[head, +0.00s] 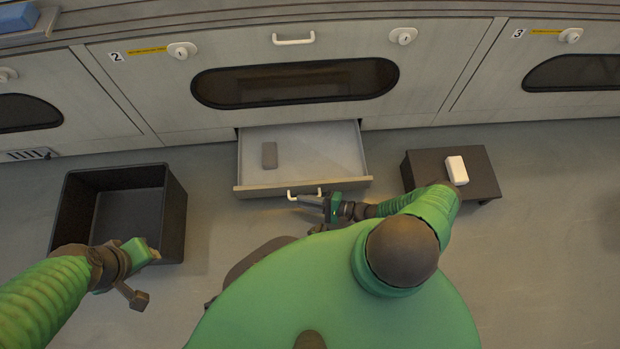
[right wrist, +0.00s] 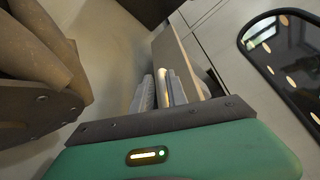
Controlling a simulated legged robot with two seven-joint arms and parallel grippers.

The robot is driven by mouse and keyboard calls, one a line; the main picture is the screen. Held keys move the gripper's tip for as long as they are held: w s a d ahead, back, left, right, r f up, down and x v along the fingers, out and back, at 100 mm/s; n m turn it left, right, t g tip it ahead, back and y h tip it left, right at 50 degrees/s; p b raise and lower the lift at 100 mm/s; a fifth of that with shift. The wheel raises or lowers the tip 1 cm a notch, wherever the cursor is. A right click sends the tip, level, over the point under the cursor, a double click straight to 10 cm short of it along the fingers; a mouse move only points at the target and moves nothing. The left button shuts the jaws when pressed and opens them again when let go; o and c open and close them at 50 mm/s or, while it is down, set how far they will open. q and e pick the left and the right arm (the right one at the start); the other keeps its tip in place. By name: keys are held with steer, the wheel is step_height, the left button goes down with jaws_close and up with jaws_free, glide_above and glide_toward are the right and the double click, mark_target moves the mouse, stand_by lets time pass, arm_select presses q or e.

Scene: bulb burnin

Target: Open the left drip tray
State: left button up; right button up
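A drip tray (head: 325,147) stands pulled out like a drawer from under the door marked 2. It holds one grey block (head: 269,155). A white handle (head: 292,196) is on its front face. My right gripper (head: 316,200) is at this handle, covering part of it. In the right wrist view the finger pads (right wrist: 146,93) close around the pale handle bar (right wrist: 163,86), beside the tray front. My left gripper (head: 143,275) is empty, away to the left by a black bin; its finger gap does not show clearly.
The open black bin (head: 178,205) stands on the floor at the left. A low dark stand (head: 480,172) with a white block (head: 457,170) is at the right. The cabinet front (head: 430,75) runs along the back. Floor is clear between bin and tray.

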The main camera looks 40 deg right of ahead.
steer(key=shift+s+a+f, duration=0.25)
steer(key=shift+s+a, duration=0.2)
steer(key=shift+a, duration=0.1)
steer(key=shift+s+a+f, duration=0.25)
steer(key=shift+s+a, duration=0.15)
steer(key=shift+a, duration=0.1)
steer(key=w+d+r+p+v, duration=0.1)
steer(key=p+v, duration=0.2)
steer(key=v, duration=1.4)
steer(key=shift+w+d+p, duration=0.35)
steer(key=shift+d+p, duration=0.05)
